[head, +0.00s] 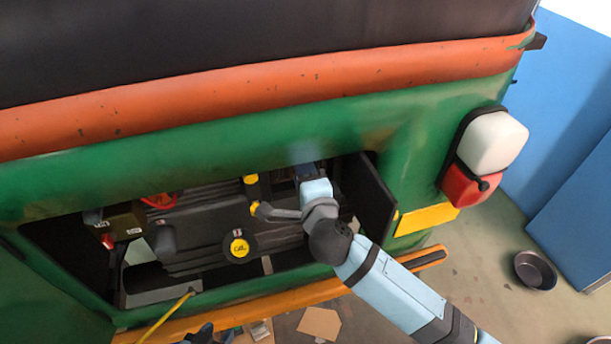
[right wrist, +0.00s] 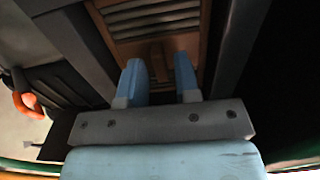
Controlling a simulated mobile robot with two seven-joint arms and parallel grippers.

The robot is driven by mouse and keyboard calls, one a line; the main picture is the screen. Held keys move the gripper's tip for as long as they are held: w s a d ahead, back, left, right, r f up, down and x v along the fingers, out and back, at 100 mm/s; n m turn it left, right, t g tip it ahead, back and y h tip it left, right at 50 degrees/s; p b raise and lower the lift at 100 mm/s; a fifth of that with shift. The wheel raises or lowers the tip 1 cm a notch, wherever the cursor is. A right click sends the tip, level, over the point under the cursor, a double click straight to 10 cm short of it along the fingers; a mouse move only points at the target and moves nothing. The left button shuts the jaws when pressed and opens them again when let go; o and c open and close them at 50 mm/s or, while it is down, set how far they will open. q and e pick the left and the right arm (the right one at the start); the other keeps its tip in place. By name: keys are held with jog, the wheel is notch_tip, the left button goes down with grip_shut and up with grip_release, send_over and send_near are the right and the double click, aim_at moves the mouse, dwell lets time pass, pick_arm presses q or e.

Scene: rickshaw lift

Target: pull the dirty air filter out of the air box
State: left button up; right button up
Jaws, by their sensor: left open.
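The dirty air filter (right wrist: 152,20) is a brown, ribbed panel inside a dark-walled air box (right wrist: 75,42) in the right wrist view. A narrow brown tab (right wrist: 158,64) stands out from it. My right gripper (right wrist: 158,75) has its two blue fingers apart, one on each side of the tab, with gaps showing. In the head view my right gripper (head: 309,172) reaches into the right part of the engine bay, and the filter is hidden there. My left gripper (head: 205,334) is a dark shape at the bottom edge, mostly cut off, open and away from the bay.
The green rickshaw body (head: 340,130) frames the engine bay. An orange bumper (head: 300,293) runs below. A dark bowl (head: 535,270) sits on the floor.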

grip_shut()
jog(key=v, duration=0.7)
dwell(1.1)
jog(key=shift+s, duration=0.1)
jog(key=shift+v, duration=2.5)
